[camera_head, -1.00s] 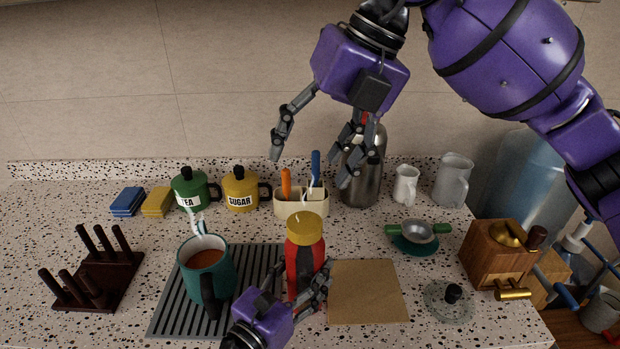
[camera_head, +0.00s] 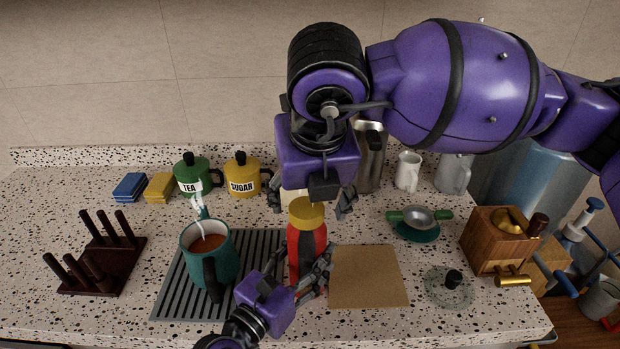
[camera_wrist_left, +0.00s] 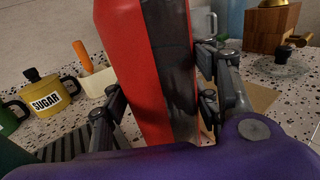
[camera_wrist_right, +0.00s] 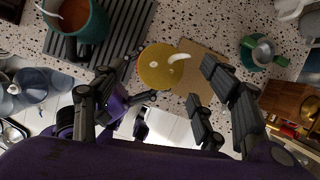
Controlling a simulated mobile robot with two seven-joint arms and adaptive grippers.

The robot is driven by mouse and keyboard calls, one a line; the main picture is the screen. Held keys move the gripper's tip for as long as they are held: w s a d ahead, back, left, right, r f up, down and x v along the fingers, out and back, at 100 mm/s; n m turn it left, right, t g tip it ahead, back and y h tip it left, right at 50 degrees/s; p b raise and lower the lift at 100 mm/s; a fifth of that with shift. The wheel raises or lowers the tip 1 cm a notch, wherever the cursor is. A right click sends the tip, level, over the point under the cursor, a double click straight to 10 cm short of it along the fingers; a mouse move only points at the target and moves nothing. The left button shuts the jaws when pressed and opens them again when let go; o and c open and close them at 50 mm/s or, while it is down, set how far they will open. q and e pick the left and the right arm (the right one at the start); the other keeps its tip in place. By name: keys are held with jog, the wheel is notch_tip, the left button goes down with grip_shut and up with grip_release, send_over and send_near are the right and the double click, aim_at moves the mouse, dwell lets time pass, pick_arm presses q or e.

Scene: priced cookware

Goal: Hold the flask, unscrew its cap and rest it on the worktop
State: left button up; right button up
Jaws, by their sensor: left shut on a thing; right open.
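The flask (camera_head: 306,250) is red with a dark stripe and stands upright near the front of the worktop (camera_head: 380,330). Its yellow cap (camera_head: 306,213) is on its top. My left gripper (camera_head: 312,279) is shut on the flask's body; in the left wrist view the red flask (camera_wrist_left: 130,60) stands between its fingers. My right gripper (camera_head: 309,205) is open above and behind the cap, fingers pointing down. In the right wrist view the cap (camera_wrist_right: 158,68) shows from above, ahead of the open fingers and not between their tips.
A teal mug (camera_head: 212,262) stands on the ribbed grey mat (camera_head: 178,296) left of the flask. A tan board (camera_head: 368,278) lies bare to its right. A glass lid (camera_head: 449,290) and wooden grinder (camera_head: 497,240) stand further right, a dark rack (camera_head: 105,270) at left.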

aim_at(308, 207)
jog(key=shift+x, duration=1.45)
jog(key=c, duration=1.2)
jog(key=n+y, duration=0.1)
jog(key=n, duration=0.2)
jog(key=n+g+y, duration=0.1)
jog(key=n, duration=0.2)
jog(key=shift+d, duration=0.25)
jog(key=n+g, duration=0.1)
jog(key=n, duration=0.2)
jog(key=n+g+y, duration=0.1)
jog(key=n, duration=0.3)
jog(key=shift+w+r+g+y, duration=0.1)
jog(key=shift+w+g+y, duration=0.1)
jog(key=shift+g+y, duration=0.1)
jog(key=n+g, duration=0.1)
jog(key=n, duration=0.2)
jog(key=n+g, duration=0.1)
jog(key=n, duration=0.1)
jog(key=shift+w+n, duration=0.2)
jog(key=shift+n, duration=0.2)
jog(key=n+g, duration=0.1)
jog(key=n, duration=0.3)
jog(key=shift+w+r+n+g+h, duration=0.1)
jog(key=shift+n+g+h, duration=0.7)
jog(key=shift+n, duration=0.8)
jog(key=shift+r, duration=3.45)
